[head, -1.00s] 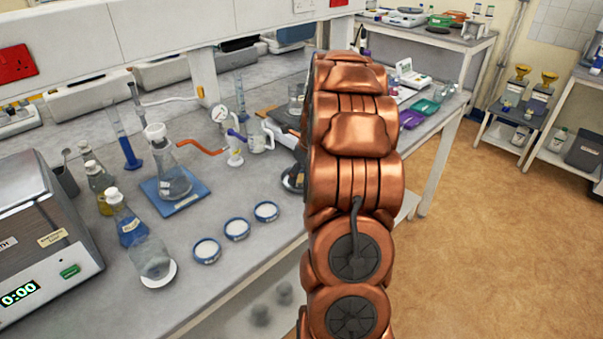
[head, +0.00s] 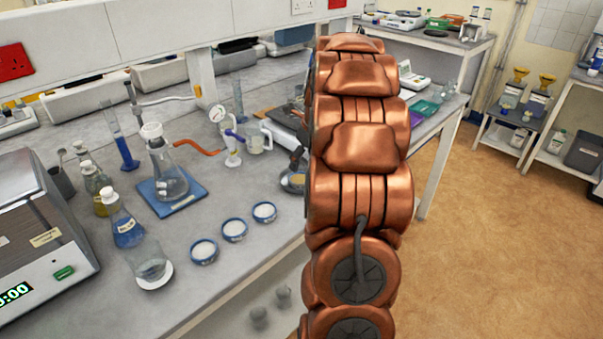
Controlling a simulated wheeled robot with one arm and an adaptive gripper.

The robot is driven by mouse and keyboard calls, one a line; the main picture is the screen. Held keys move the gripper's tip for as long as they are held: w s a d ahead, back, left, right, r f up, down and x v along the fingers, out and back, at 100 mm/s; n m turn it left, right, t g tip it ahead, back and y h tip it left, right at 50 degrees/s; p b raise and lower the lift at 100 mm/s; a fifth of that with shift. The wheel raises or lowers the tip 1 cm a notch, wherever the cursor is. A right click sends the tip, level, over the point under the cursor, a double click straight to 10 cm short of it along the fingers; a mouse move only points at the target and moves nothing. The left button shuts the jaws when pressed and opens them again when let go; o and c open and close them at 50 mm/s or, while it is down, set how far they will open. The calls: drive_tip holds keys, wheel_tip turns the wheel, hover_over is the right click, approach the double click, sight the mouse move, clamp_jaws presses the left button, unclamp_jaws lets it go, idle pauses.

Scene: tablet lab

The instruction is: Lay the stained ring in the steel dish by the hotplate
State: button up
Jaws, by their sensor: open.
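The steel dish (head: 285,187) sits on the bench in the head view, just left of my arm, which hides its right side. A small tan patch (head: 298,180) shows inside it; I cannot tell for sure whether this is the stained ring. My gripper (head: 298,160) shows only in small part, as a dark brown tip just above the dish, apart from the tan patch; it is open. A dark-topped device (head: 285,117), probably the hotplate, stands behind and is partly hidden by my arm.
Three blue-rimmed dishes (head: 234,229) lie in a row near the bench's front edge. A conical flask (head: 168,180) stands on a blue mat, left of them. Bottles, a clear beaker (head: 148,263) and a grey instrument (head: 40,240) fill the left. Floor at right is clear.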

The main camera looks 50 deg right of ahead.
drive_tip(key=shift+b+v, duration=0.45)
drive_tip(key=shift+v, duration=2.3)
drive_tip(key=s+a+n+g+y, duration=0.1)
drive_tip(key=s+a+n, duration=0.2)
drive_tip(key=a+n, duration=0.7)
drive_tip(key=s+a+n+g, duration=0.1)
drive_tip(key=s+a+n, duration=0.35)
drive_tip(key=a, duration=1.05)
drive_tip(key=s+a+f+n+g, duration=0.1)
drive_tip(key=s+a+f+n, duration=0.2)
drive_tip(key=s+a+n, duration=0.3)
drive_tip(key=s+a+f+n+g+h, duration=0.1)
drive_tip(key=s+a+n, duration=0.5)
drive_tip(key=s+n, duration=0.7)
drive_tip(key=shift+a+f+n+g, duration=0.3)
drive_tip(key=shift+f+n+g, duration=0.2)
drive_tip(key=shift+f+n, duration=0.5)
drive_tip(key=shift+d, duration=0.1)
